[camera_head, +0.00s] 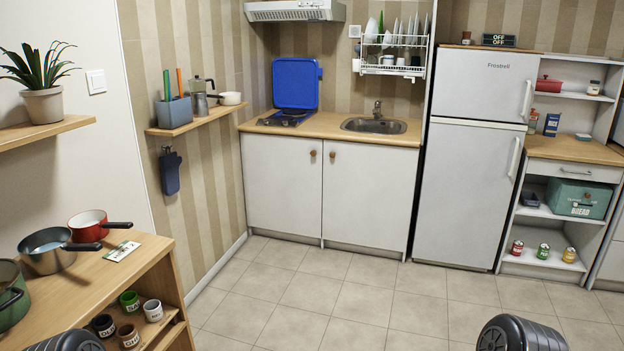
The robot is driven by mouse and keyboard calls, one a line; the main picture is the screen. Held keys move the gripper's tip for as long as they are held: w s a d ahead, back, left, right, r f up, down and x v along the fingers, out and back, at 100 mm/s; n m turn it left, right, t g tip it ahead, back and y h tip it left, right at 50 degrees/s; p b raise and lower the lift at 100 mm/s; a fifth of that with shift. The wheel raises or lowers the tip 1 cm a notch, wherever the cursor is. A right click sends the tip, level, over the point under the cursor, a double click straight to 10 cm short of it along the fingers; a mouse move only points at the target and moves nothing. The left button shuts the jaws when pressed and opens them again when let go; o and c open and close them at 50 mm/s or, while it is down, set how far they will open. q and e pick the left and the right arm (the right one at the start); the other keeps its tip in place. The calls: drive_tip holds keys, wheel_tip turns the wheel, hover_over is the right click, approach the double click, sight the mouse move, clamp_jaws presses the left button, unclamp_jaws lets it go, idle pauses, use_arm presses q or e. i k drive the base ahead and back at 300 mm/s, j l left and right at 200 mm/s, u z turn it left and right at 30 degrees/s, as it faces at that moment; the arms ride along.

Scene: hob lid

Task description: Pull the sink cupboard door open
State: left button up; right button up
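The sink cupboard stands against the back wall under the wooden counter and has two white doors. The right door (368,200), below the sink (374,125), is shut, with a round brown knob (332,155) near its upper left corner. The left door (283,185) is also shut, with its knob (312,153) near its upper right corner. Neither of my grippers shows. Only dark rounded parts, which look like my arms, show at the bottom edge, well away from the cupboard.
Tiled floor (330,295) is clear in front of the cupboard. A fridge (470,150) stands right of it. A wooden shelf unit (140,255) with pans and pots is at the near left. A blue hob lid (295,83) stands raised over the hob.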

sight(369, 188)
drive_tip(key=i+l+z, duration=0.25)
drive_tip(key=i, duration=0.6)
drive_tip(key=i+j+z, duration=0.2)
drive_tip(key=i, duration=0.65)
drive_tip(key=i+z, duration=0.25)
drive_tip(key=i, duration=0.6)
drive_tip(key=i+l, duration=0.1)
drive_tip(key=i, duration=1)
drive_tip(key=i+l, duration=0.1)
drive_tip(key=i, duration=0.95)
